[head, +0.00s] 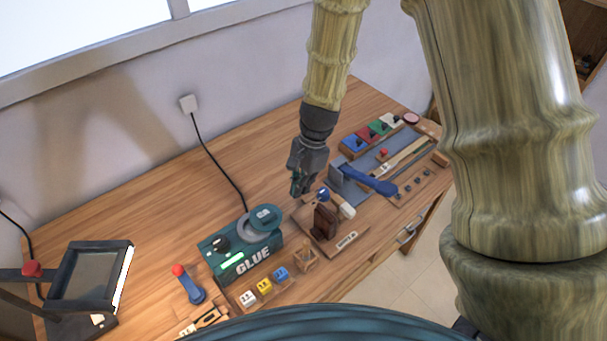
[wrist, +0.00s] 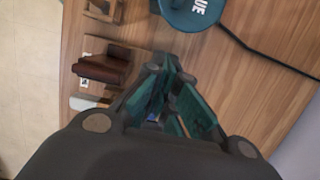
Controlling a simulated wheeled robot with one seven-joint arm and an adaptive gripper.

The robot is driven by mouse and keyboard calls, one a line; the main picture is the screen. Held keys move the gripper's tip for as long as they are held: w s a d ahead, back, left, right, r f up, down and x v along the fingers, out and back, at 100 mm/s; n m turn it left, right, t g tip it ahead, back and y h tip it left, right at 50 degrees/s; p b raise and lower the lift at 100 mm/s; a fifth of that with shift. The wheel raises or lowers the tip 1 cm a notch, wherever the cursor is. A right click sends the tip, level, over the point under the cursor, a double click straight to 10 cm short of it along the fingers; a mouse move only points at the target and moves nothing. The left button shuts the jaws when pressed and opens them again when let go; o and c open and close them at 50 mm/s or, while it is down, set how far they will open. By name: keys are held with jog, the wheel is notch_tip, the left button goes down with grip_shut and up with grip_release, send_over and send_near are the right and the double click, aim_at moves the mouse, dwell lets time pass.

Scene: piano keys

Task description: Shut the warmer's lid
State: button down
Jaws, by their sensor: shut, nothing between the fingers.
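The glue warmer (head: 235,262) is a teal box marked GLUE, with a green lit strip and a black knob, on the wooden bench left of my gripper in the head view. Its round teal lid (head: 266,216) sits off to the back right of the grey round top (head: 257,234), which shows partly uncovered. In the wrist view the teal lid (wrist: 190,10), with white lettering, is cut off by the top edge. My gripper (head: 297,191) is shut and empty, above the bench to the right of the lid. Its fingers also show in the wrist view (wrist: 164,64).
A brown block (head: 325,222) and a white-headed tool (head: 342,205) stand below and right of my gripper. A blue-handled tool (head: 370,182) lies farther right. A black cord (head: 217,162) runs behind the warmer to the wall. Bare bench (head: 150,215) lies behind and left of the warmer.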

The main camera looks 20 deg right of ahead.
aim_at(266, 215)
jog(key=a+f, duration=0.1)
jog(key=s+a+p, duration=0.1)
jog(key=a, duration=0.1)
jog(key=a+f+p, duration=0.1)
jog(key=shift+s+a+f, duration=0.15)
jog(key=shift+s+f, duration=0.1)
jog(key=shift+f, duration=0.05)
jog(key=shift+s+a, duration=0.1)
